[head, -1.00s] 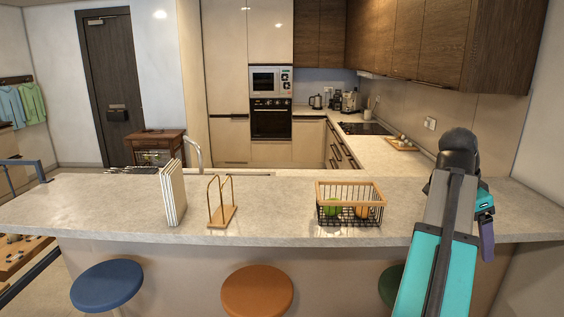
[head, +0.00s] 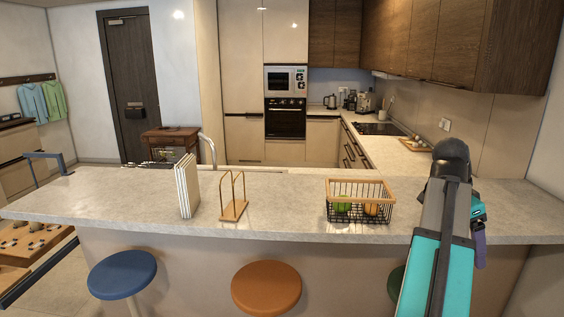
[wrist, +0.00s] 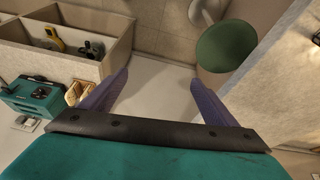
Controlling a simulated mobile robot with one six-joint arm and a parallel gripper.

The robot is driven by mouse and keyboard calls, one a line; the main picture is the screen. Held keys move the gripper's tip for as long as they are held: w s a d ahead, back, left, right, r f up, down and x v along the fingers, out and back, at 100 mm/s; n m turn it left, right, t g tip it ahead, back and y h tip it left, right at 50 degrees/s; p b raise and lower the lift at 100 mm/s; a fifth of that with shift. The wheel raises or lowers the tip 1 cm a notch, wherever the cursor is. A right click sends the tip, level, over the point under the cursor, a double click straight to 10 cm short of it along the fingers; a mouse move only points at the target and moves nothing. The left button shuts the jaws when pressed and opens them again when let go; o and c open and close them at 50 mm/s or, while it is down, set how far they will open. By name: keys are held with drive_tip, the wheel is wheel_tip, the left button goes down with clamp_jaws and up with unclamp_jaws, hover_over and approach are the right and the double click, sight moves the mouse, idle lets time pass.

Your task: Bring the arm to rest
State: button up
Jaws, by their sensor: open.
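My arm rises at the right of the head view, its teal and grey links folded at a dark elbow. My gripper shows only in part there, as a purple finger (head: 479,248) below a teal piece, beside the counter's right front. In the wrist view my gripper (wrist: 158,90) has its two purple fingers spread wide apart. Nothing is between them but pale floor seen from above. It is open and empty.
The light stone counter (head: 290,229) carries a wire basket (head: 342,190) with fruit, a wooden stand (head: 233,212) and white boards (head: 187,186). A blue stool (head: 122,273), an orange stool (head: 266,287) and a green stool (wrist: 226,47) stand before it.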

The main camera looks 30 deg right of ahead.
drive_tip(key=w+a+f+n+g+y+b, duration=0.1)
drive_tip(key=w+a+f+n, duration=0.1)
drive_tip(key=w+a+f, duration=0.6)
drive_tip(key=w+a+f+n, duration=0.2)
drive_tip(key=w+a+f, duration=0.1)
drive_tip(key=f, duration=0.8)
drive_tip(key=w+a+f+n+g+y+b, duration=0.1)
drive_tip(key=w+a+f+n, duration=0.1)
drive_tip(key=w+a+f, duration=0.6)
drive_tip(key=s+a+f+n+g+b, duration=0.1)
drive_tip(key=a+f+n, duration=0.1)
drive_tip(key=a+f, duration=0.55)
drive_tip(key=s+a+f+n, duration=0.15)
drive_tip(key=a+f, duration=0.35)
drive_tip(key=f, duration=0.6)
drive_tip(key=s+a+f+n, duration=0.4)
drive_tip(key=s+a+f, duration=0.1)
drive_tip(key=a+f, duration=0.2)
drive_tip(key=s+a+f+n+y+b, duration=0.1)
drive_tip(key=s+a+f+n, duration=0.4)
drive_tip(key=f, duration=0.5)
drive_tip(key=s+a+f+n, duration=0.5)
drive_tip(key=a+f, duration=0.4)
drive_tip(key=shift+s+a+f+b, duration=0.2)
drive_tip(key=shift+s+b, duration=0.1)
drive_tip(key=shift+b, duration=0.1)
